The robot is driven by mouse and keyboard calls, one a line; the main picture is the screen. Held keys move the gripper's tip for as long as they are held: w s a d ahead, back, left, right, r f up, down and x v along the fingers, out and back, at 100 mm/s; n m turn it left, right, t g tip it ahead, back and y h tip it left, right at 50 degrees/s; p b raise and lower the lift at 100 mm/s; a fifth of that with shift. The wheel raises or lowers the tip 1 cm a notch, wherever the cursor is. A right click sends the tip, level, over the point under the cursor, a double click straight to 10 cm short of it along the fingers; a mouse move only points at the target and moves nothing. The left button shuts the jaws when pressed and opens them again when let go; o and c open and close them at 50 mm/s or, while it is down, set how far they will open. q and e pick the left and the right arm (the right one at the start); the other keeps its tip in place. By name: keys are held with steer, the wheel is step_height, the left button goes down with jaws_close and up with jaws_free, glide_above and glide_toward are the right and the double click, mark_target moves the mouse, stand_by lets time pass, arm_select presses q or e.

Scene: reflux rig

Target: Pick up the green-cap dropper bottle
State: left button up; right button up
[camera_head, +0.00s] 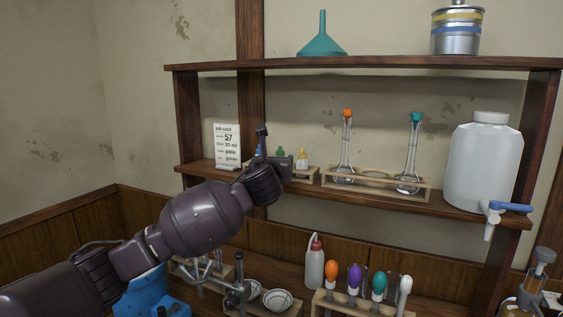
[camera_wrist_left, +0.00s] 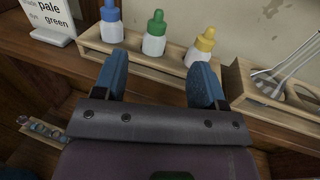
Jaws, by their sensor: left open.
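The green-cap dropper bottle (camera_wrist_left: 155,34) stands upright in a wooden rack between a blue-cap bottle (camera_wrist_left: 111,24) and a yellow-cap bottle (camera_wrist_left: 201,46). In the head view its green cap (camera_head: 280,151) shows just behind my left gripper, which hides its body. My left gripper (camera_wrist_left: 160,62) is open and empty. In the wrist view its two blue fingers are spread, with the green-cap bottle beyond them and between their lines. There is a visible gap between the fingers and the bottle. My left gripper also shows in the head view (camera_head: 274,148). My right gripper is not in view.
The wooden rack (camera_wrist_left: 86,38) sits on the middle shelf (camera_head: 450,208). A job card (camera_head: 227,146) stands to its left. A flask rack (camera_head: 375,190) with two stoppered flasks stands close on its right. The upper shelf (camera_head: 370,63) runs above.

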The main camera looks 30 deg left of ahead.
mark_target(280, 154)
arm_select(q)
steer(key=x, duration=0.3)
steer(key=shift+r, duration=0.1)
steer(key=shift+a+x, duration=0.15)
steer(key=shift+x, duration=1.5)
steer(key=shift+a+x, duration=0.1)
steer(key=shift+x, duration=1.55)
steer(key=c, duration=0.8)
